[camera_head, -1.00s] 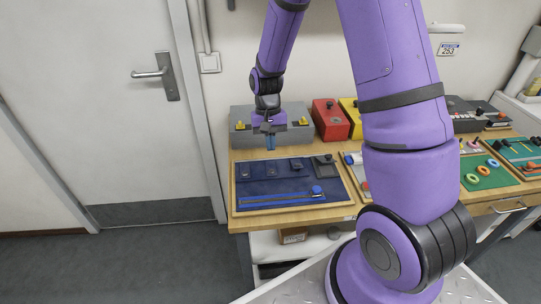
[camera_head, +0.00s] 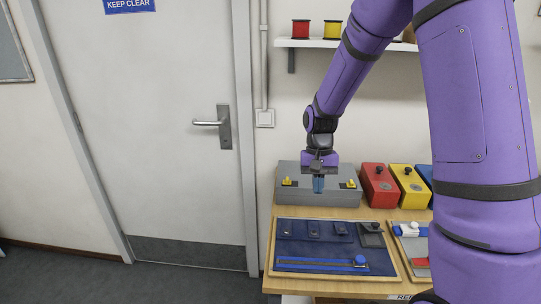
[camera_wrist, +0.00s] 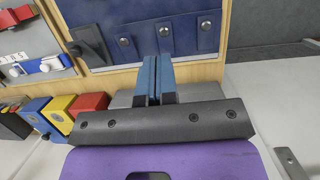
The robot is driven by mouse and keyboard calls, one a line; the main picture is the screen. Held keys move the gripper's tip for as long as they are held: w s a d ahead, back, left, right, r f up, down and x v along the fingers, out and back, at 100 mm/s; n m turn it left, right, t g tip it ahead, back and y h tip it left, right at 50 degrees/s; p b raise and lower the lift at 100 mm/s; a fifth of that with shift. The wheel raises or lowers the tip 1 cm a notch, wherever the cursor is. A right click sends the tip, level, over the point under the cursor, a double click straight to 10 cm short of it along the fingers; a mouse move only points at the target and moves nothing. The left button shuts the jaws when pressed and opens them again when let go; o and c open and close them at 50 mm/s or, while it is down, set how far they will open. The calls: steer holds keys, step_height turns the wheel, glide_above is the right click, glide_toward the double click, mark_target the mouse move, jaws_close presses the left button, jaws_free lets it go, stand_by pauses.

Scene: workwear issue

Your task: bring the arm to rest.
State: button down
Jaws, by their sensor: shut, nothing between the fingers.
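My gripper (camera_head: 318,184) hangs from the purple arm, pointing down, in front of the grey box with yellow latches (camera_head: 290,196) at the back of the wooden bench. Its blue fingers (camera_wrist: 154,78) are together in the wrist view, with nothing between them. It is above the bench, near the back edge of the blue fabric panel (camera_head: 300,252). The wrist view shows the panel's pocket flaps with round studs beyond the fingertips. Whether the gripper touches the grey box cannot be told.
A red box (camera_head: 377,190) and a yellow box (camera_head: 408,178) stand right of the grey box. A shelf with spools (camera_head: 310,43) is above. A door (camera_head: 165,150) with a lever handle (camera_head: 210,123) is at left. My upper arm hides the bench's right side.

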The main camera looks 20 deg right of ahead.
steer(key=s+r+n+t, duration=0.1)
steer(key=s+r+t, duration=0.1)
steer(key=s+r, duration=0.45)
steer(key=s+r+n+t, duration=0.1)
steer(key=s+r+t, duration=0.15)
steer(key=r, duration=0.75)
steer(key=s+a+r+n+t+h, duration=0.1)
steer(key=s+r+t, duration=0.3)
steer(key=s, duration=1)
steer(key=shift+s+r+n, duration=0.15)
steer(key=shift+r+n, duration=0.55)
steer(key=shift+r, duration=1)
